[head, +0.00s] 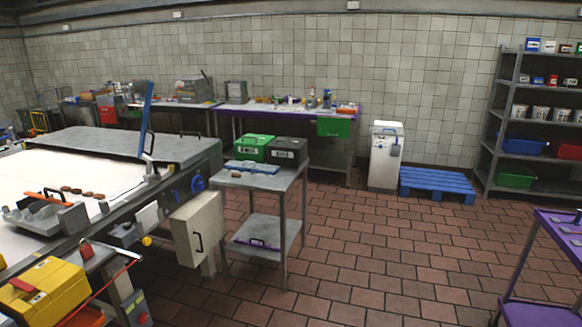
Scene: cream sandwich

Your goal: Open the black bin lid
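The black bin (288,153) stands on the right part of a small grey metal table (246,182), some way off near the middle of the head view. Its top looks closed, with a handle on it and a pale label on its front. A green bin (252,148) stands beside it on the left, with a similar handle and label. Neither of my grippers is in view.
A flat blue object (250,167) lies on the small table in front of the bins. A long machine (130,148) fills the left. A purple table (557,228) stands at the right. Blue pallet (437,182) lies by the back wall. Tiled floor (380,255) is clear between.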

